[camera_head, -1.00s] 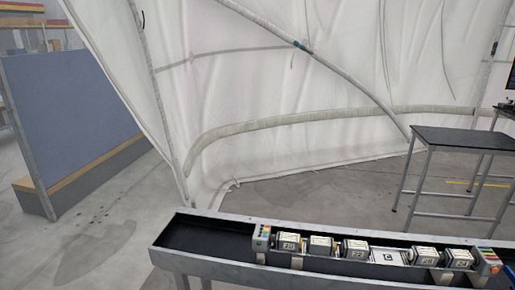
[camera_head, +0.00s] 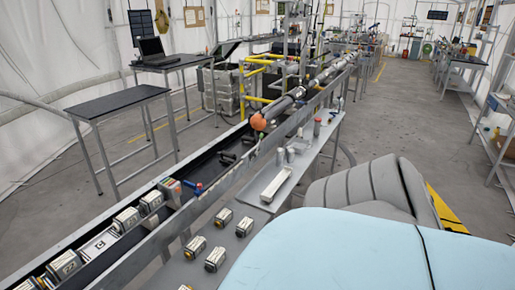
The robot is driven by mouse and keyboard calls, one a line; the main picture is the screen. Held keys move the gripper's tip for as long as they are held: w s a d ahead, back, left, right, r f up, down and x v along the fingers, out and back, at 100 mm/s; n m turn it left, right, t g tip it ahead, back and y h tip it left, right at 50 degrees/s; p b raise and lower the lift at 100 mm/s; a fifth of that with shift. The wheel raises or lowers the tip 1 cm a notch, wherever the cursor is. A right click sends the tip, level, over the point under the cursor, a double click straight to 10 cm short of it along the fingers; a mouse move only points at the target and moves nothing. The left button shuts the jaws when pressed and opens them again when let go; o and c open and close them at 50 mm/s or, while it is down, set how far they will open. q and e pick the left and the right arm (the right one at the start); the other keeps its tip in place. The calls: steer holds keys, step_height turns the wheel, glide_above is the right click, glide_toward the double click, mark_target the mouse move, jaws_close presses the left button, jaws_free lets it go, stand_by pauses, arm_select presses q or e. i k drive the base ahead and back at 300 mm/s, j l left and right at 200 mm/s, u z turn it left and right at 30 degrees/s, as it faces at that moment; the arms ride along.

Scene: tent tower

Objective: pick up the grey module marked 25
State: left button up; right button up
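Several small grey modules with pale label faces show at the lower left. Some lie in the long trough (camera_head: 210,158), such as one module (camera_head: 127,220), a second (camera_head: 151,202) and a third (camera_head: 65,265). Others stand on the grey bench beside it, such as one module (camera_head: 195,248), another (camera_head: 215,259), one farther back (camera_head: 223,217) and one to its right (camera_head: 244,227). The markings are too small to read, so I cannot tell which is marked 25. Neither of my grippers is in view.
A black-topped table (camera_head: 115,103) and one with a laptop (camera_head: 152,48) stand left. A grey padded seat (camera_head: 350,188) and a pale blue surface (camera_head: 340,255) fill the lower right. Open floor lies beyond.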

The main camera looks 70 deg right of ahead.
mark_target(215, 259)
steer(key=z, duration=1.8)
steer(key=i+l, duration=0.1)
steer(key=l, duration=0.2)
steer(key=i+l, duration=0.1)
steer(key=l, duration=0.2)
steer(key=i+l, duration=0.1)
steer(key=l, duration=0.2)
steer(key=i+l+u, duration=0.1)
steer(key=l+u, duration=0.2)
steer(key=u, duration=0.15)
steer(key=l+u, duration=0.45)
steer(key=j+u, duration=0.1)
steer(key=u, duration=0.9)
